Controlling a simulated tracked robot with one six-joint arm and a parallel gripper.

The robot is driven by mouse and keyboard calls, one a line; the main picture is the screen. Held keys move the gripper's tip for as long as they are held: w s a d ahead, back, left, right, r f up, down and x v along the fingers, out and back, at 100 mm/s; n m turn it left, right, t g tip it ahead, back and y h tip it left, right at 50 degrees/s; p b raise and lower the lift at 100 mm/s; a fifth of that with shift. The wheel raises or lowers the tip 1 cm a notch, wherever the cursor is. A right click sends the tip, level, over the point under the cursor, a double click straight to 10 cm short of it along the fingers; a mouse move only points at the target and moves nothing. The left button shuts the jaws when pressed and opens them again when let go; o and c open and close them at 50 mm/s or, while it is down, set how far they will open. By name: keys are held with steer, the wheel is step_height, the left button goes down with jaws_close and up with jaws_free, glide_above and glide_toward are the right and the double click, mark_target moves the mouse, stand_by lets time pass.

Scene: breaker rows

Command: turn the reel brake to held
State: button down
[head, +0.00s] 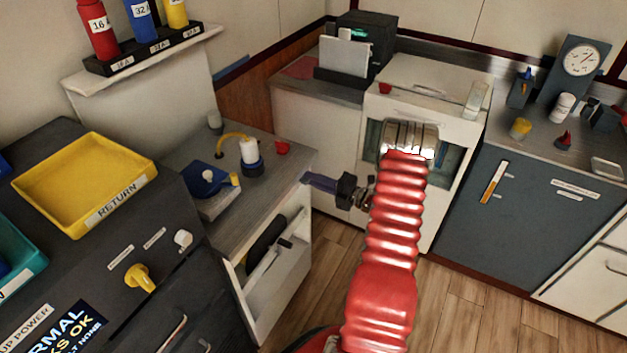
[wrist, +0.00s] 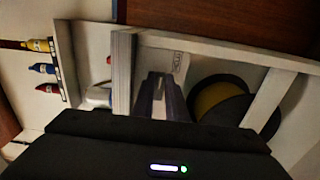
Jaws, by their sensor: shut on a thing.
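My gripper (head: 312,180) reaches left from the end of my red arm to the right end of the counter. In the wrist view its purple-grey fingers (wrist: 160,92) are close together, shut on a narrow grey piece that I take for the reel brake; the fingers hide most of it. A pale plate with small lettering (wrist: 172,66) lies just beyond the fingertips, too blurred to read. The dark reel with a yellow face (wrist: 212,100) is right of the fingers inside a white frame (wrist: 122,75). Which way the brake points cannot be told.
The grey counter (head: 292,160) carries a blue device (head: 205,180) and a white bottle (head: 249,150). A yellow return tray (head: 85,180) is at left. Wooden floor (head: 450,300) is clear at right.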

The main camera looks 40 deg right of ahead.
steer(key=shift+d, duration=0.2)
steer(key=c, duration=1.8)
jaws_free()
steer(key=shift+a, duration=0.1)
steer(key=shift+o, duration=0.2)
steer(key=shift+s, duration=0.1)
steer(key=v, duration=1.3)
steer(key=shift+s, duration=0.3)
